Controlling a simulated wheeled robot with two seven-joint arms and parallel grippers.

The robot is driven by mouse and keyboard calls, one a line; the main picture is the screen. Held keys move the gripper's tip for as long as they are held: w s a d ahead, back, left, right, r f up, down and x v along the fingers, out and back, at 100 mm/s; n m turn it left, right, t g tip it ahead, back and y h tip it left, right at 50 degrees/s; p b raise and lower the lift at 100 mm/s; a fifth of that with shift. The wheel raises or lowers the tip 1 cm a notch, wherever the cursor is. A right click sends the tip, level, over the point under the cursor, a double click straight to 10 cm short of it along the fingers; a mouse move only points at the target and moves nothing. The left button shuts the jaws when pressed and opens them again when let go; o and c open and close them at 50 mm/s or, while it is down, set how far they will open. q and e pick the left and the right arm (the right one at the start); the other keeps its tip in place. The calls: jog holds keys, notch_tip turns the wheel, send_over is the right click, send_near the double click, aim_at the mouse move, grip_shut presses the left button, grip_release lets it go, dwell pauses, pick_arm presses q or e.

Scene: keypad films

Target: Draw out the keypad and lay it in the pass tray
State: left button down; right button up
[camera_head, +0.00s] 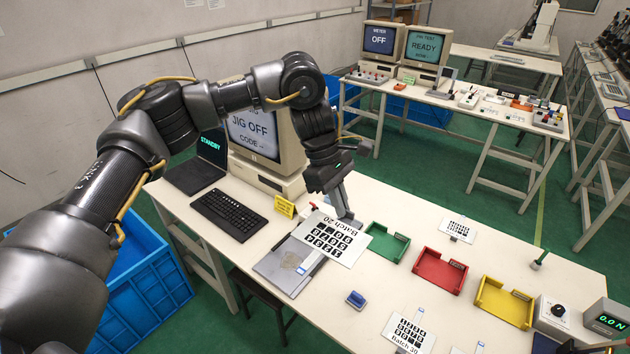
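The keypad (322,239), a white sheet with black keys and "Batch 20" printed upside down in this view, lies over the right part of a grey jig plate (270,268). A pale blue strip (311,264) shows at its near edge. My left gripper (345,215) reaches down to the keypad's far edge, and its fingers look shut on it. Whether the sheet touches the plate is hard to tell. A green tray (401,247), a red tray (462,279) and a yellow tray (524,318) stand empty to the right. Their small labels are unreadable.
Another keypad marked "Batch 30" (409,333) lies at the front, and a smaller one (457,230) behind the trays. A blue block (356,299) sits before the plate. A keyboard (229,214), monitor (262,135) and yellow sign (284,206) stand left. A meter (607,319) stands right.

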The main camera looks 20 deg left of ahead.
aim_at(334, 227)
pick_arm(q)
jog(key=s+m, duration=0.1)
jog(key=s+f, duration=0.1)
jog(key=s, duration=0.1)
jog(key=s+f+m+g, duration=0.1)
jog(key=shift+s+f+m, duration=0.15)
jog(key=shift+s+m, duration=0.05)
jog(key=shift+m, duration=0.1)
jog(key=shift+m+y, duration=0.3)
jog(key=shift+m, duration=0.3)
jog(key=s+a+f+b, duration=0.1)
jog(key=s+a+f, duration=0.2)
jog(key=shift+a, duration=0.2)
jog(key=s+a+f+b, duration=0.3)
jog(key=a+f+b, duration=0.3)
jog(key=f+b, duration=0.2)
jog(key=shift+s+f+m+g, duration=0.25)
jog(key=shift+f+m+g, duration=0.05)
jog(key=shift+f, duration=0.55)
